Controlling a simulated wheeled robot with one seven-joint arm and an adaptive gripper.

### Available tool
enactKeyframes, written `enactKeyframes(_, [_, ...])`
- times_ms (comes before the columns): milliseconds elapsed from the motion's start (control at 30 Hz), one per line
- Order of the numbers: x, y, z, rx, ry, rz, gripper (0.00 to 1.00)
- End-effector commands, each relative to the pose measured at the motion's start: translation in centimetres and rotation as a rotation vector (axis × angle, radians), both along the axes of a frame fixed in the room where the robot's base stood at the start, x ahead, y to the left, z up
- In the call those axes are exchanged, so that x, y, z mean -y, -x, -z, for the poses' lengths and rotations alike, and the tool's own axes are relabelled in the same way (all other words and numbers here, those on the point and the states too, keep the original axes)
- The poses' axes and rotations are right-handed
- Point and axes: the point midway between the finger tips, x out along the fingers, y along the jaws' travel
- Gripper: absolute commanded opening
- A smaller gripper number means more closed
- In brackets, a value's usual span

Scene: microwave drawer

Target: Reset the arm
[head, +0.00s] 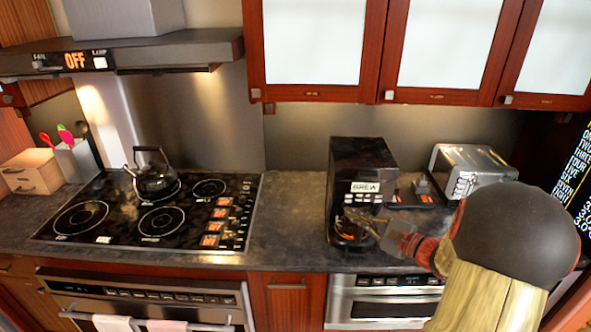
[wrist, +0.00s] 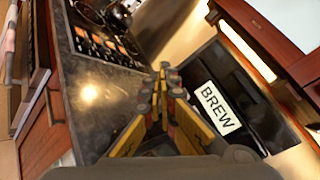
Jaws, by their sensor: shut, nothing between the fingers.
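My gripper (head: 352,217) is in front of the black coffee machine with the BREW label (head: 362,158), above the counter. Whether it touches the machine I cannot tell. In the wrist view the yellow-and-grey fingers of my gripper (wrist: 164,75) meet at their tips, with nothing between them. The BREW label of the coffee machine (wrist: 250,105) shows close on the right in that view. My arm comes in from the lower right of the head view and hides part of the counter. The microwave drawer (head: 385,300) sits below the counter and looks shut.
A steel toaster (head: 468,170) stands right of the coffee machine. A black cooktop (head: 150,212) with a kettle (head: 152,175) is at left, above an oven (head: 150,300) with towels. Wall cabinets (head: 430,45) hang above. The counter (head: 290,220) between cooktop and coffee machine is clear.

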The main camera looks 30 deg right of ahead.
Motion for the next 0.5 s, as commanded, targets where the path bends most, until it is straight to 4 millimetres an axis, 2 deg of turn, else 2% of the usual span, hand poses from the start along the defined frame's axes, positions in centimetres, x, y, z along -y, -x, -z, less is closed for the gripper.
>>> enactKeyframes(167, [0.0,0.0,0.0,-0.001,-0.004,0.0,0.0])
enactKeyframes(267, [-0.3,0.2,1.3,-0.052,-0.016,-0.01,0.0])
enactKeyframes(367, [-2.6,1.5,4.4,-0.162,-0.012,-0.08,0.0])
enactKeyframes(400, [-3.9,2.5,5.8,-0.219,0.001,-0.121,0.0])
enactKeyframes(500, [-7.4,5.4,8.0,-0.362,0.084,-0.242,0.0])
